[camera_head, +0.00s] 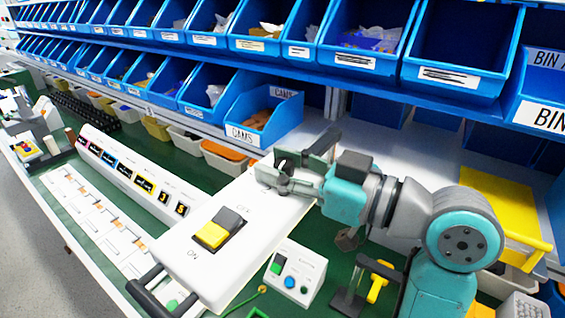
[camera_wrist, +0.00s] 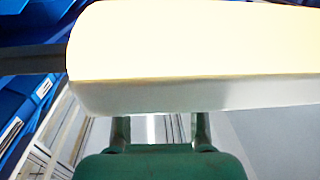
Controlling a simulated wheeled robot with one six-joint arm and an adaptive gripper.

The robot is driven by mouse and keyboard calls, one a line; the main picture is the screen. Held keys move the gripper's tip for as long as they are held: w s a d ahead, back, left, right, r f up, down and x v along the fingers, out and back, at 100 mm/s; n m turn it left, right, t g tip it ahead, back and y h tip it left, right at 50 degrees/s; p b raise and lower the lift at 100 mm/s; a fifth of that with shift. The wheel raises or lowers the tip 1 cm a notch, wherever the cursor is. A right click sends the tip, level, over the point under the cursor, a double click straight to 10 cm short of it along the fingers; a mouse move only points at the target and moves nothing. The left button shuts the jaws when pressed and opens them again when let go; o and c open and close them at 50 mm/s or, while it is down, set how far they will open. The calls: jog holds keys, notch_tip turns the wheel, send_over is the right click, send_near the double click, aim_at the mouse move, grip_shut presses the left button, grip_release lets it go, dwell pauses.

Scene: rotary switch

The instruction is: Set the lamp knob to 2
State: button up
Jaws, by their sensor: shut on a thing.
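A white panel box (camera_head: 190,272) stands in the middle of the head view. Its top carries a yellow and black rocker switch (camera_head: 219,230) marked ON at the near side. My gripper (camera_head: 281,172) is at the far right end of this box, with its fingers shut around a small dark knob there. The fingers hide most of the knob, and I cannot read its dial numbers or pointer. In the wrist view my gripper (camera_wrist: 160,125) shows two fingers reaching up behind a pale box edge (camera_wrist: 180,95), which hides the fingertips and the knob.
Blue bins (camera_head: 357,40) fill the racks behind. A long white panel with coloured displays (camera_head: 130,170) lies to the left. A small box with green and blue buttons (camera_head: 289,275) and a yellow-handled clamp (camera_head: 379,280) stand close in front of my arm.

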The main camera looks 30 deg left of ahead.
jog(key=shift+w+m+t, duration=0.2)
jog(key=shift+m+t, duration=0.1)
jog(key=shift+t, duration=0.2)
jog(key=shift+m+t+h, duration=0.3)
jog(key=shift+m+t, duration=0.5)
jog(key=shift+t, duration=0.4)
jog(key=shift+w+d+m+t, duration=0.15)
jog(key=shift+m+t, duration=0.35)
jog(key=shift+t, duration=0.3)
jog(key=o, duration=1)
jog(key=shift+v, duration=3.75)
